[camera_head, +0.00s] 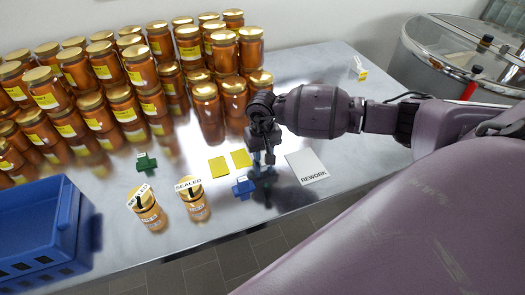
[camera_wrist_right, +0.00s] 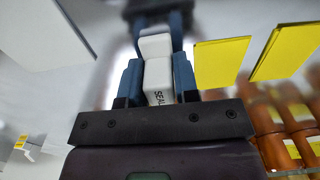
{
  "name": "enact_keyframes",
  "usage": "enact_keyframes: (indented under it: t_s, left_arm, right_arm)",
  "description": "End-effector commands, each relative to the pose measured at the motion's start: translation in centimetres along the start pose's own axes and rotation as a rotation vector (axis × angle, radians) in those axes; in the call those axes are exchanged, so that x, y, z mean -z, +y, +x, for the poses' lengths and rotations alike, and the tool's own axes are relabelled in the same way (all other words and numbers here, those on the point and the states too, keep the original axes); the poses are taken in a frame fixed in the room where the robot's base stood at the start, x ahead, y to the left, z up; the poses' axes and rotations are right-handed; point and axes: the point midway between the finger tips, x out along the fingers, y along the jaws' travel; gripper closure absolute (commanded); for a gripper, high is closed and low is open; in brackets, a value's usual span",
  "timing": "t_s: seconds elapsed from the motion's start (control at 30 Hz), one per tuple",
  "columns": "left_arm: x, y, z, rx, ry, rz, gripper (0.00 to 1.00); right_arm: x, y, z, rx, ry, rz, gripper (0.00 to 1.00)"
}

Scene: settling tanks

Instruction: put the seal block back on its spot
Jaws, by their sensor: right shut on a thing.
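My right gripper (camera_head: 263,163) is low over the steel table, between the yellow squares and the REWORK card. In the right wrist view its blue fingers (camera_wrist_right: 158,80) are shut on the seal block (camera_wrist_right: 157,73), a white block with the letters "SEAL" partly visible. In the head view the fingers and wrist mostly hide the block. I cannot tell whether it touches the table. Two yellow squares (camera_head: 219,167) (camera_head: 241,158) lie flat and look bare; they also show in the wrist view (camera_wrist_right: 220,62). My left gripper is not in view.
A small blue piece with a white label (camera_head: 243,187) shows left of the gripper. The REWORK card (camera_head: 307,167) lies right. Two SEALED jars (camera_head: 147,212) (camera_head: 194,201), a green piece (camera_head: 146,162) and a blue crate (camera_head: 38,230) are left. Many amber jars (camera_head: 140,68) stand behind.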

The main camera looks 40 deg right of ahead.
Motion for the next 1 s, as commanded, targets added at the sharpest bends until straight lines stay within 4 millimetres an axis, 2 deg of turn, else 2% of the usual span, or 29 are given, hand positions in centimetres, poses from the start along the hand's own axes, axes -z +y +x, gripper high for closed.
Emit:
enact_keyframes:
  t_s: [0.37, 0.4, 0.53, 0.87, 1.0]
  left_arm:
    - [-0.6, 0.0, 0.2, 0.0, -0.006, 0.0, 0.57]
    - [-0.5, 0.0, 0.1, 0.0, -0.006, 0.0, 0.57]
    - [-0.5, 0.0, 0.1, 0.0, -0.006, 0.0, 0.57]
    - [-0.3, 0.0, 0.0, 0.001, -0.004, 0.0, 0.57]
    - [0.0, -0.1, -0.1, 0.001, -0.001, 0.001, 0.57]
  right_arm:
    - [0.1, 0.0, 0.3, -0.001, 0.001, 0.0, 0.95]
    - [0.1, 0.0, 0.2, 0.0, 0.001, 0.0, 0.65]
    - [0.1, 0.0, 0.2, 0.0, 0.002, 0.0, 0.46]
    - [0.0, 0.0, 0.0, 0.0, 0.002, 0.0, 0.46]
    - [0.2, 0.1, -1.2, -0.001, 0.005, -0.002, 0.46]
